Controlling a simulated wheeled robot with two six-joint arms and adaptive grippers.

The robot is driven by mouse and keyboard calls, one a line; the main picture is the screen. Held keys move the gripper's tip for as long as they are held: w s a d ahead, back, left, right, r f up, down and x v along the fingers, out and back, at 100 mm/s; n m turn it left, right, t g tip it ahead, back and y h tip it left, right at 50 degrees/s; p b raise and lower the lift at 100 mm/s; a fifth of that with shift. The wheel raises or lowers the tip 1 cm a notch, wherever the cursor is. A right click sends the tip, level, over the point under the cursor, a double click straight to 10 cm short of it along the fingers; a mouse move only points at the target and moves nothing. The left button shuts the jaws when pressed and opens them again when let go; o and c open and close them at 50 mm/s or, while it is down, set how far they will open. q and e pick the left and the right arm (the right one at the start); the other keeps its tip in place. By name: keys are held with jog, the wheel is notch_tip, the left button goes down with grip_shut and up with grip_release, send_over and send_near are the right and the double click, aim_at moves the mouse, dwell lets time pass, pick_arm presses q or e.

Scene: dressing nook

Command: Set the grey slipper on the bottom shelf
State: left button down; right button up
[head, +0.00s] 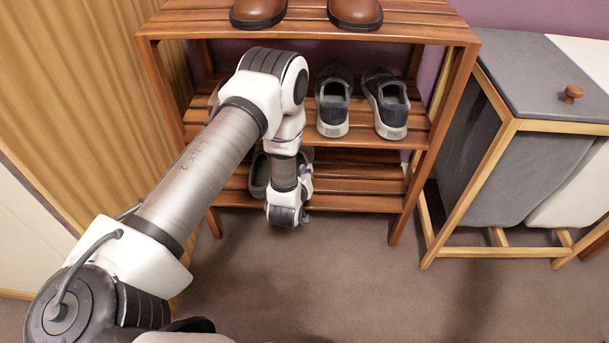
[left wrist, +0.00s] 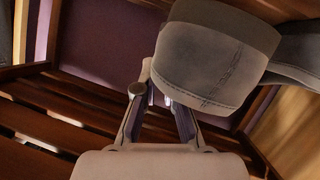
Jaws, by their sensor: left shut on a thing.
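In the head view my left gripper (head: 305,172) is low at the bottom shelf (head: 355,186) of the wooden rack, largely hidden by its own wrist. In the left wrist view the gripper (left wrist: 158,88) is shut on a grey slipper (left wrist: 212,62), whose rounded, stitched end fills the upper middle. The slipper is over or on the bottom shelf slats; I cannot tell whether it touches them. A second grey slipper (left wrist: 300,56) shows beside it at the right edge. In the head view a grey slipper (head: 260,176) shows left of my wrist. My right gripper is not in view.
The middle shelf holds a pair of dark sneakers (head: 333,100) with pale soles. Brown shoes (head: 355,12) stand on the top shelf. A grey hamper (head: 470,165) in a wooden frame stands to the right. The bottom shelf's right part is bare.

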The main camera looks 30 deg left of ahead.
aim_at(305, 160)
pick_arm(q)
jog(key=shift+w+a+f, duration=0.15)
jog(key=shift+w+a, duration=0.65)
jog(key=shift+w, duration=0.15)
jog(key=shift+w+a+f+b, duration=0.2)
jog(key=shift+w+a+b, duration=0.25)
jog(key=shift+b, duration=0.2)
notch_tip(305, 160, down, 3)
jog(key=shift+s+d+f+b, duration=0.1)
jog(key=shift+f+b, duration=0.1)
jog(key=shift+b, duration=1)
jog(key=shift+r, duration=0.25)
jog(key=shift+f, duration=0.25)
jog(key=c, duration=1.3)
grip_release()
jog(key=shift+o, duration=0.2)
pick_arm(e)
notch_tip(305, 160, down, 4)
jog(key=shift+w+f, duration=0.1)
pick_arm(q)
jog(key=shift+r, duration=0.1)
